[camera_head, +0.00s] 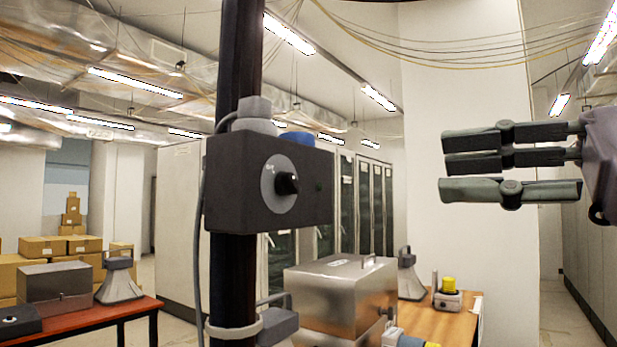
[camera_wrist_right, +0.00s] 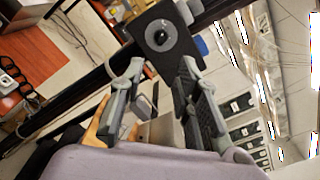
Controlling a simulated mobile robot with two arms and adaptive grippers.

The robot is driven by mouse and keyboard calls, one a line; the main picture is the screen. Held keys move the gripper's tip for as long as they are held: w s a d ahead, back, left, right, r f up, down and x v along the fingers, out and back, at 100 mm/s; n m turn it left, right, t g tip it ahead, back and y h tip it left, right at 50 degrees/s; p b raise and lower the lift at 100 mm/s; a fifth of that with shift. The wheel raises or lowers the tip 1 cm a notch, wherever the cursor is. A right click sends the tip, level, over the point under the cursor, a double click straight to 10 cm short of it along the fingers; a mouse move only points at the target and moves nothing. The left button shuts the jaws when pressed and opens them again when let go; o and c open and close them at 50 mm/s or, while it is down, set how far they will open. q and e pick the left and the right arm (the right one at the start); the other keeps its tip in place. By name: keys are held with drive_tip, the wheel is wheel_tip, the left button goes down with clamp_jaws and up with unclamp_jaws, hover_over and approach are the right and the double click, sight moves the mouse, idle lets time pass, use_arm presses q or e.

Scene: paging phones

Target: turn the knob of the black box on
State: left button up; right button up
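The black box (camera_head: 232,185) is fixed to a dark vertical post (camera_head: 236,285) in the middle of the head view. Its front has a round grey plate with a black knob (camera_head: 287,183) at the centre. My right gripper (camera_head: 444,171) is to the right of the box, apart from it, with its fingers pointing left. In the right wrist view the fingers (camera_wrist_right: 162,66) are spread and empty. The box (camera_wrist_right: 143,25) and knob (camera_wrist_right: 160,38) show there just beyond the fingertips. How the knob is set cannot be read. My left gripper is out of view.
A grey cable (camera_head: 200,230) runs down beside the post. A metal box (camera_head: 340,290) stands below on a wooden table (camera_head: 450,328). A red table (camera_head: 110,312) with devices is at left. The space between gripper and box is clear.

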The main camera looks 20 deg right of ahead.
drive_tip(key=p, duration=0.4)
approach(294, 179)
drive_tip(key=x, duration=0.8)
drive_tip(key=shift+w+a, duration=0.1)
drive_tip(key=shift+w, duration=0.05)
clamp_jaws()
